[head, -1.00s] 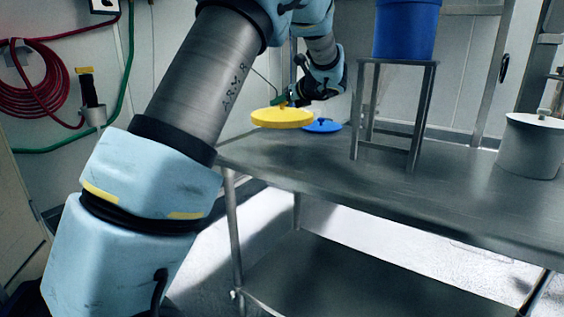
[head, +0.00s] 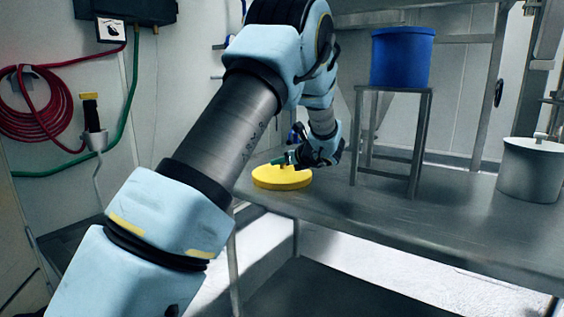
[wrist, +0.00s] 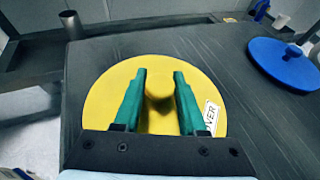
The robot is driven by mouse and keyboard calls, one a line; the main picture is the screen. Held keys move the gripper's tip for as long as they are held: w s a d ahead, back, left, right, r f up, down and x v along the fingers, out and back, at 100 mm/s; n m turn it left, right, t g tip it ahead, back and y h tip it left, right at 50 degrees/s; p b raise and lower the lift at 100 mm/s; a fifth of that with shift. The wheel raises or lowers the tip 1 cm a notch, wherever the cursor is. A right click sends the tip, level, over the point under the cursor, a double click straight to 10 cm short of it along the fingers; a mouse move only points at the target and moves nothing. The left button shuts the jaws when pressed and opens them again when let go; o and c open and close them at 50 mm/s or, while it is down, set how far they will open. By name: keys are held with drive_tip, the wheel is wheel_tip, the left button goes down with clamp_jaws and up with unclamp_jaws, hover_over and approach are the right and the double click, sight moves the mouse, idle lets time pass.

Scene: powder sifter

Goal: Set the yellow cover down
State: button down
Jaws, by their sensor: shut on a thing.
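The yellow cover (head: 283,180) is a round flat disc at the left end of the metal table (head: 440,215). In the wrist view the yellow cover (wrist: 110,92) lies below my gripper (wrist: 160,85), with its round knob between the two green fingers and a white label at its right. My gripper (head: 284,160) is shut on the knob. The cover looks level and at or very close to the tabletop; I cannot tell whether it fully rests there. Its near part is hidden by my gripper in the wrist view.
A blue lid (wrist: 284,62) with a knob lies to the right on the table. A blue container (head: 402,58) stands on a metal stand (head: 418,140). A grey pot (head: 530,170) stands at the right. The table's edge is close to the cover's left.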

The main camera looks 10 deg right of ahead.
drive_tip(key=shift+c, duration=2.3)
unclamp_jaws()
drive_tip(key=shift+f, duration=0.1)
